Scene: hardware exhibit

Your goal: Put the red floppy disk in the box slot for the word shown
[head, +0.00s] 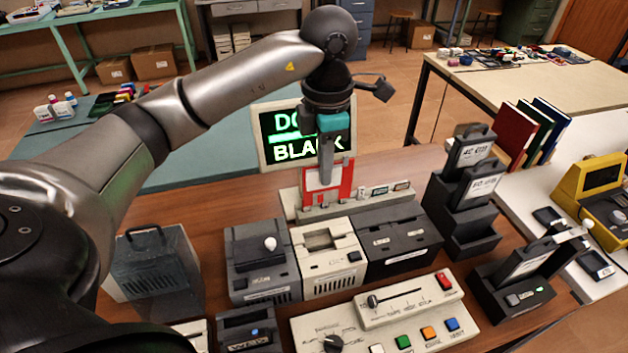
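The red floppy disk (345,183) stands upright, with a pale label on its face, above the left part of a long pale slot box (290,203). I cannot tell whether its lower edge is inside a slot. My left gripper (326,178) reaches down from above, its fingers at the disk and appearing shut on it. Small labels (380,190) run along the box to the right of the disk. My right gripper is not in view.
In front of the slot box stand a grey joystick unit (245,275), a beige unit (325,282) and a dark unit (400,262). A button panel (375,340) is nearer. Tall dark holders (455,215) stand right; red, green and blue books (515,130) stand behind them.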

